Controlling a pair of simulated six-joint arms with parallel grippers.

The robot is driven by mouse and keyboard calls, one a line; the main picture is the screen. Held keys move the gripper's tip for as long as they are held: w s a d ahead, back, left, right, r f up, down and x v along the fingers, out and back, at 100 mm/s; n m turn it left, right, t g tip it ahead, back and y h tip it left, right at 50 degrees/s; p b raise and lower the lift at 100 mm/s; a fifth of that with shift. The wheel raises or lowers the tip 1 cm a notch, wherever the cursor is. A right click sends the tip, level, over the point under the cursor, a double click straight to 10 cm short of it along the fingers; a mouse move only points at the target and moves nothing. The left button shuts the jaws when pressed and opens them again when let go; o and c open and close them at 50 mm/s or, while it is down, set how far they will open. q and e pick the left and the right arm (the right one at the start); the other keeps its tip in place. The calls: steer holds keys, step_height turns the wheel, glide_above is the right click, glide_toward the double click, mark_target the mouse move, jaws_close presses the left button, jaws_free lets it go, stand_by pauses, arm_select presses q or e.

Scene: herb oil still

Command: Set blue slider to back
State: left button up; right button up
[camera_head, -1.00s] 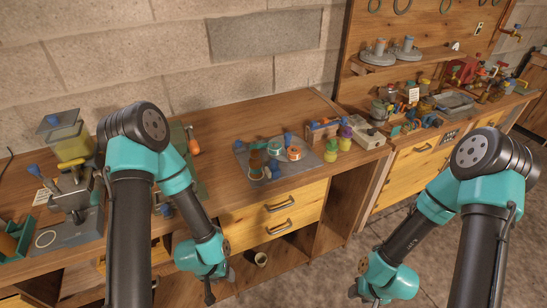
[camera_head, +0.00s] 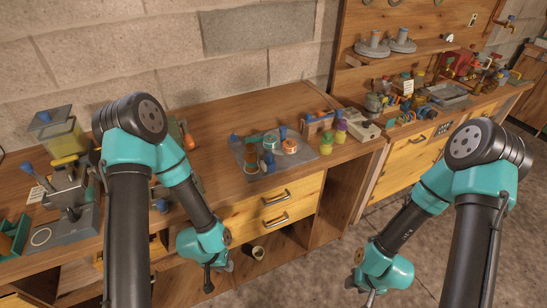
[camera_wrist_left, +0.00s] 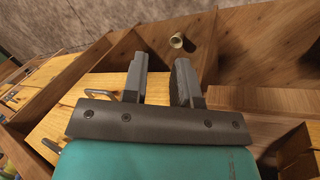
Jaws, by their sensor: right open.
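I cannot single out a blue slider for certain. Blue-topped parts show on the still at the left: a blue knob (camera_head: 26,167) on a lever and a blue piece (camera_head: 44,117) at the top. More blue pieces stand on the grey mat (camera_head: 249,172), one at its left (camera_head: 234,138) and one behind the orange-ringed jar (camera_head: 283,132). My left gripper (camera_head: 218,279) hangs in front of the bench, below its top, apart from these things. In the left wrist view its fingers (camera_wrist_left: 163,84) are apart and empty. My right gripper (camera_head: 366,291) is open, low at the bottom edge, over the floor.
The still (camera_head: 68,190) stands on the bench's left end, partly near my left arm. Small jars (camera_head: 326,144) and a pale box (camera_head: 360,130) stand right of the mat. The bench top (camera_head: 225,115) behind the mat is clear. A cup (camera_head: 258,253) lies on the lower shelf.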

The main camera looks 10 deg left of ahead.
arm_select(q)
steer(key=w+d+r+m, duration=0.1)
steer(key=w+d+m, duration=0.1)
steer(key=w+d+r+m, duration=0.2)
steer(key=w+m, duration=0.1)
steer(key=w+d+r+m+g, duration=0.1)
steer(key=w+d+r+m, duration=0.1)
steer(key=shift+w+m, duration=0.15)
steer(key=shift+m, duration=0.25)
jaws_close()
steer(key=w+d+r+m+t+y, duration=0.1)
steer(key=w+d+r+m, duration=0.3)
steer(key=r, duration=0.7)
steer(key=w+d+r+m+t+y, duration=0.1)
steer(key=w+d+r+m+y, duration=0.3)
steer(key=r+m, duration=0.4)
steer(key=w+d+r+m+t+y, duration=0.1)
steer(key=w+d+r+m, duration=0.4)
steer(key=r, duration=0.8)
steer(key=shift+d+r+m+y, duration=0.3)
steer(key=shift+d+m+y, duration=0.4)
steer(key=shift+m, duration=0.4)
